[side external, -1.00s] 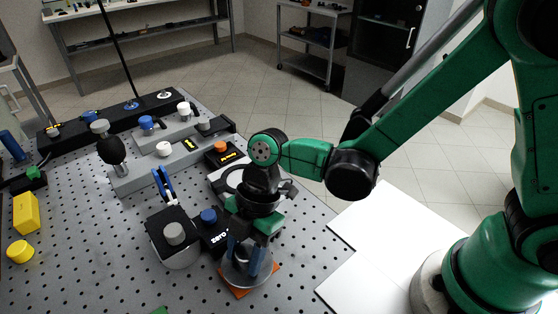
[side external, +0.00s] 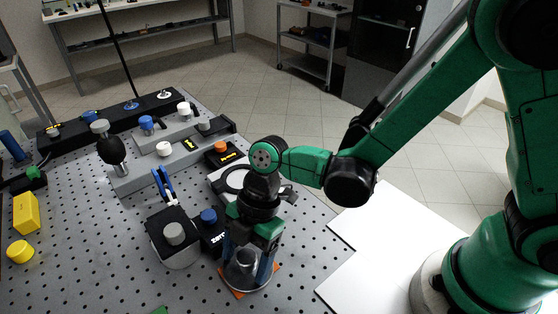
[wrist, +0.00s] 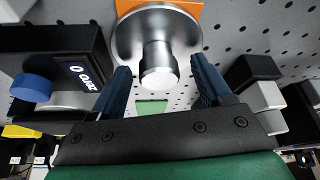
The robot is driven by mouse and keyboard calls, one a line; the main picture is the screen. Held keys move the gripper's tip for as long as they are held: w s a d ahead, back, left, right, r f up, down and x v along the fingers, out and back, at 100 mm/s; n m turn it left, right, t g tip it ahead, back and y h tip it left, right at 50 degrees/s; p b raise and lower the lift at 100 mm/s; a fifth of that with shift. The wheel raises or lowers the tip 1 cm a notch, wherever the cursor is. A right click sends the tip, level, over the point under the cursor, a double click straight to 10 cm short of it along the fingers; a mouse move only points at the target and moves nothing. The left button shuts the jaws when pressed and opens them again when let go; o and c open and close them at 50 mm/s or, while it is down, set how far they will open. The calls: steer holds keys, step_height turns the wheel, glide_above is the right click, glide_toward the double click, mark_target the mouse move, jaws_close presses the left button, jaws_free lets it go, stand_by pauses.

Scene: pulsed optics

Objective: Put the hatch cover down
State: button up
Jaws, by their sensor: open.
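The hatch cover is a shiny metal disc with an upright knob (wrist: 160,62), seen in the wrist view. It lies on an orange square pad (side external: 234,291) on the perforated table, and the pad also shows in the wrist view (wrist: 192,10). My gripper (wrist: 163,85) is open, with one blue finger on each side of the knob and a visible gap to both. In the side view my gripper (side external: 249,275) is low over the cover (side external: 240,284) and hides part of it.
White boards (side external: 385,235) are at the right.

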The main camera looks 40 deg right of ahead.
steer(key=v, duration=1.2)
steer(key=d+r+m+t+h, duration=0.1)
steer(key=d+m+t+h, duration=0.3)
steer(key=d+m+t, duration=0.4)
steer(key=d+m, duration=0.7)
steer(key=m, duration=0.6)
steer(key=shift+s+r, duration=0.25)
steer(key=shift+r, duration=0.05)
